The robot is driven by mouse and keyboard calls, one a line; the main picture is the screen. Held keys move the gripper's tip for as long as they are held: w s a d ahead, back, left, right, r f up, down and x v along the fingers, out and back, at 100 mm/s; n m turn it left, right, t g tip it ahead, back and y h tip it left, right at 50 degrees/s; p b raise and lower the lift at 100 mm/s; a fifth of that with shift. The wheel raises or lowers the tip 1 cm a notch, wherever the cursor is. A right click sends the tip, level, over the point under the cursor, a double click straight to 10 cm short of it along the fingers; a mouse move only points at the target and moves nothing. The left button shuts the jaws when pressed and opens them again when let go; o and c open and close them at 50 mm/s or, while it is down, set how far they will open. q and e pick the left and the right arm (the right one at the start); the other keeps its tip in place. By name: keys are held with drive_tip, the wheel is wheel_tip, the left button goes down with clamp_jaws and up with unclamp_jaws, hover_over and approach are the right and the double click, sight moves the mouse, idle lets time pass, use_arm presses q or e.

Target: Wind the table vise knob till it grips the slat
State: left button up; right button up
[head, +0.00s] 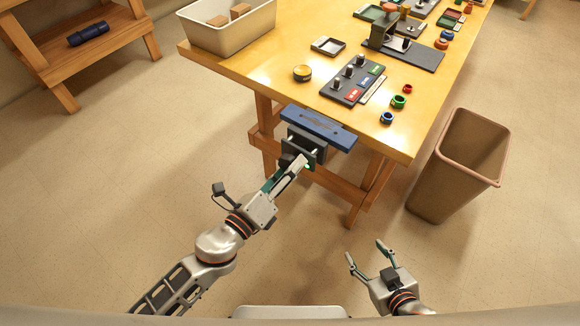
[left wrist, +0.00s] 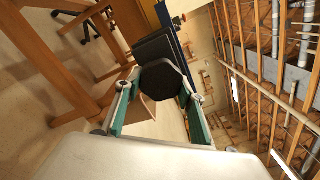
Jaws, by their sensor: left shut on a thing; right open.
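The table vise (head: 306,146) is mounted at the wooden table's front edge, with dark jaw plates and guide rods. A long blue piece (head: 318,128) lies along it at the table edge; I cannot tell for certain whether this is the slat or part of the vise. My left gripper (head: 299,164) is shut on the vise knob, which its fingers mostly hide in the head view. In the left wrist view the dark, many-sided knob (left wrist: 160,82) sits between both fingers. My right gripper (head: 364,252) is open and empty, low in front of the table.
A brown waste bin (head: 458,165) stands right of the table. Floor between my arms is clear.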

use_arm(q)
drive_tip(key=shift+f+m, duration=0.1)
drive_tip(key=shift+m, duration=0.4)
drive_tip(key=o, duration=1.1)
drive_tip(key=shift+o, duration=0.2)
drive_tip(key=v, duration=1.2)
